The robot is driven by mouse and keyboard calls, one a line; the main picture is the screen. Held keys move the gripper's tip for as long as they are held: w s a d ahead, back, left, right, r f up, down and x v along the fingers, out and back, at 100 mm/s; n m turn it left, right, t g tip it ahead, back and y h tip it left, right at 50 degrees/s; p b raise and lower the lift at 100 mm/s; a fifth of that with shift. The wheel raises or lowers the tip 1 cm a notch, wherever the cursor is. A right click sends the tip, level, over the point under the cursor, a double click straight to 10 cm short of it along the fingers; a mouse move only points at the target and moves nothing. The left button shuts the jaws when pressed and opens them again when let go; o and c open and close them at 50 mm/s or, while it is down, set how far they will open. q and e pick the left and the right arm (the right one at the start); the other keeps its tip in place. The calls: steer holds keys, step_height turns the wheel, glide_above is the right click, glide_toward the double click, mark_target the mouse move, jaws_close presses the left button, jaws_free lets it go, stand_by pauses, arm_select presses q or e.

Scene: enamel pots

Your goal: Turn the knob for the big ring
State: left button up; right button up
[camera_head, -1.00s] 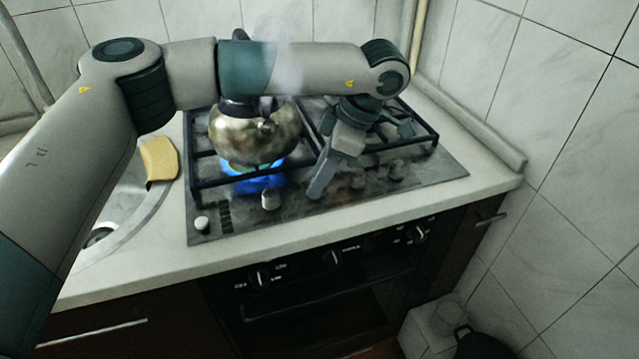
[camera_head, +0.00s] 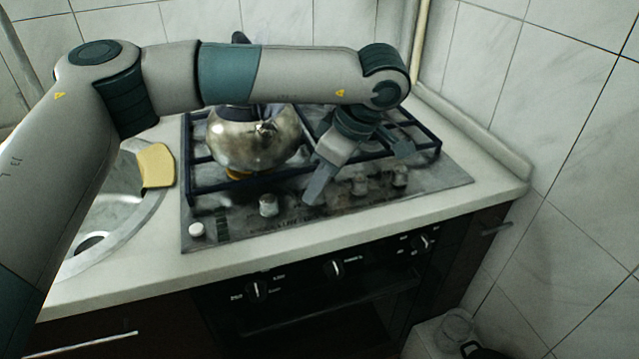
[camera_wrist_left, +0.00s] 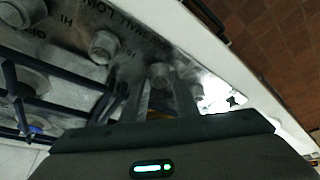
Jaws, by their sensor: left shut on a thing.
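My left gripper (camera_head: 318,188) reaches down to the front control strip of the gas hob. Its fingers hide the knob they hold in the head view. In the left wrist view a round metal knob (camera_wrist_left: 160,73) sits between the fingertips of my left gripper (camera_wrist_left: 160,88), which is shut on it. Another knob (camera_head: 268,205) stands to the left, and two more knobs (camera_head: 360,184) (camera_head: 400,176) stand to the right. A steel kettle (camera_head: 254,138) sits on the left grate; an orange-yellow patch (camera_head: 238,173) shows under it. My right gripper is not in view.
A white button (camera_head: 196,229) is at the hob's front left corner. A sink (camera_head: 112,215) with a yellow sponge (camera_head: 156,165) lies left. Oven knobs (camera_head: 334,268) line the front below the counter. A tiled wall (camera_head: 570,130) bounds the right.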

arm_select(q)
steer(key=o, duration=1.1)
steer(key=shift+c, duration=0.2)
steer(key=shift+r, duration=0.15)
steer(key=v, duration=1.7)
steer(key=shift+d, duration=0.2)
steer(key=shift+s, duration=0.1)
